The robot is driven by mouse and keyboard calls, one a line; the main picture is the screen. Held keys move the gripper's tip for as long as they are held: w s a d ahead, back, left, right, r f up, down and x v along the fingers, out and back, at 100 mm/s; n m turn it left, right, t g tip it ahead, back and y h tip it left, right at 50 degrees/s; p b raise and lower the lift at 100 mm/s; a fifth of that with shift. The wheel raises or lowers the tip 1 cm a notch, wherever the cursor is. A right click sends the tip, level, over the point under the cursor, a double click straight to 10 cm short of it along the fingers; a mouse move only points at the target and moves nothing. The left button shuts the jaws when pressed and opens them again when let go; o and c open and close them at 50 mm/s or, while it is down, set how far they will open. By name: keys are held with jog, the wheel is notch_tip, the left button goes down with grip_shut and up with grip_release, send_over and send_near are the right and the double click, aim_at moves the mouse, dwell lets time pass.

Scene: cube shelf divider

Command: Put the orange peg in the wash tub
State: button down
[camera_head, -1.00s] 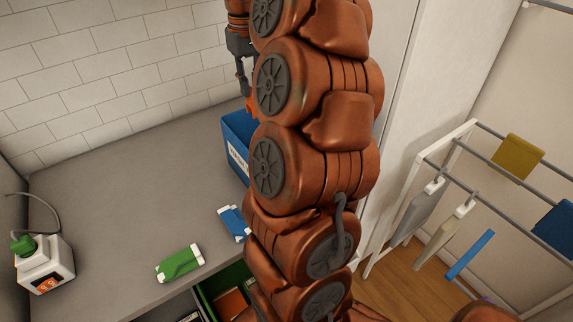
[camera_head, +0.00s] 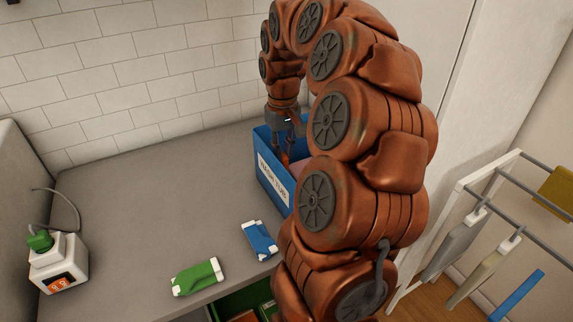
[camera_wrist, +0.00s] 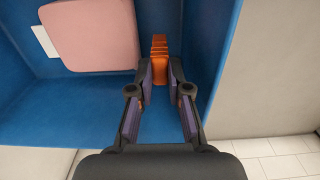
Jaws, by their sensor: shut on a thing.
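The blue wash tub (camera_head: 271,180), with a white label on its front, stands on the grey counter at the back, partly hidden behind my arm. My gripper (camera_head: 285,155) points down into the tub's opening. In the wrist view my gripper (camera_wrist: 159,85) is shut on the orange peg (camera_wrist: 159,48), which sits between the fingertips over the tub's inside. The blue tub wall (camera_wrist: 195,50) is close on the right of the peg. I cannot tell whether the peg touches the tub floor.
A pink block-like item (camera_wrist: 92,35) lies in the tub, left of the peg. A blue packet (camera_head: 259,241) and a green packet (camera_head: 197,277) lie on the counter near its front edge. A white device (camera_head: 58,263) stands at the left. A drying rack (camera_head: 470,190) stands at the right.

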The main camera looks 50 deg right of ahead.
aim_at(283, 163)
jog(key=shift+f+p, duration=0.5)
jog(key=shift+f, duration=2.1)
jog(key=shift+f, duration=0.15)
jog(key=c, duration=1.4)
grip_release()
jog(key=shift+r, duration=0.5)
notch_tip(283, 163, up, 11)
jog(key=b, duration=0.3)
jog(key=shift+r, duration=0.2)
